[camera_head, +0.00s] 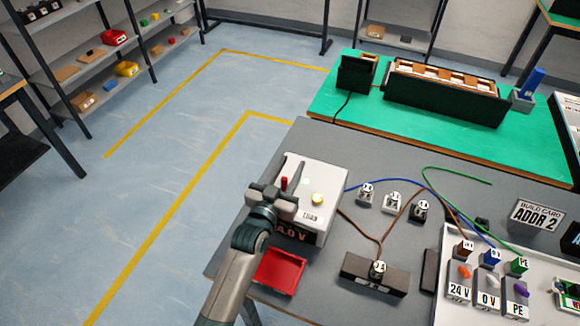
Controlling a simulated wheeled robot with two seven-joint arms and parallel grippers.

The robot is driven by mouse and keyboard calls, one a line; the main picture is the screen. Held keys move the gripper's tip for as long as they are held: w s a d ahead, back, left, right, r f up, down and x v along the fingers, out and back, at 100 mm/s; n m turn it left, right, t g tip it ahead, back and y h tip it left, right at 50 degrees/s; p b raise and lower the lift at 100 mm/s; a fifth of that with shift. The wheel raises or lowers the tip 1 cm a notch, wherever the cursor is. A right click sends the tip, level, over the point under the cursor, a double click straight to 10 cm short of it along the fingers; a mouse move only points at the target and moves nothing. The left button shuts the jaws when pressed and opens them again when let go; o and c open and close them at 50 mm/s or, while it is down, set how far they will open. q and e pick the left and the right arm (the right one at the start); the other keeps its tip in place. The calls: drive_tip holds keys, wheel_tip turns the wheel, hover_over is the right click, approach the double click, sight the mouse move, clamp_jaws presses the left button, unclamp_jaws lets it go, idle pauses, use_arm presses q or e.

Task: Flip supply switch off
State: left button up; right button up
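The supply is a box with a white top (327,176) and a dark front, standing at the left edge of the grey table. Its front shows red digits, partly covered, that end in "0 V". A small red switch lever (284,184) stands up on its top, close beside my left gripper. A yellow knob (318,199) and a faint green light sit to the right of it. My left gripper (283,194) is over the left part of the box and hides some of it. I cannot tell its finger gap or whether it touches the lever. My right gripper is out of view.
A red tray (278,271) lies in front of the supply. A dark block (375,274), small plugs and brown, blue and green wires lie to the right. A white terminal panel (448,290) is at the lower right. A green workbench (333,103) stands behind.

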use_arm(q)
drive_tip(key=shift+c, duration=0.4)
clamp_jaws()
drive_tip(key=shift+s+f+b, duration=0.1)
drive_tip(key=shift+f+b, duration=0.1)
drive_tip(key=shift+b, duration=0.55)
drive_tip(key=b, duration=0.1)
drive_tip(key=t+b, duration=0.1)
drive_tip(key=b, duration=0.1)
drive_tip(key=shift+s+a+r+t+h, duration=0.1)
drive_tip(key=shift+s+a+t+h, duration=0.05)
drive_tip(key=shift+s+t+h, duration=0.15)
drive_tip(key=shift+s+r+t+b, duration=0.2)
drive_tip(key=shift+r+t+b, duration=0.25)
drive_tip(key=shift+b, duration=0.35)
drive_tip(key=shift+o, duration=0.4)
unclamp_jaws()
drive_tip(key=shift+r, duration=0.2)
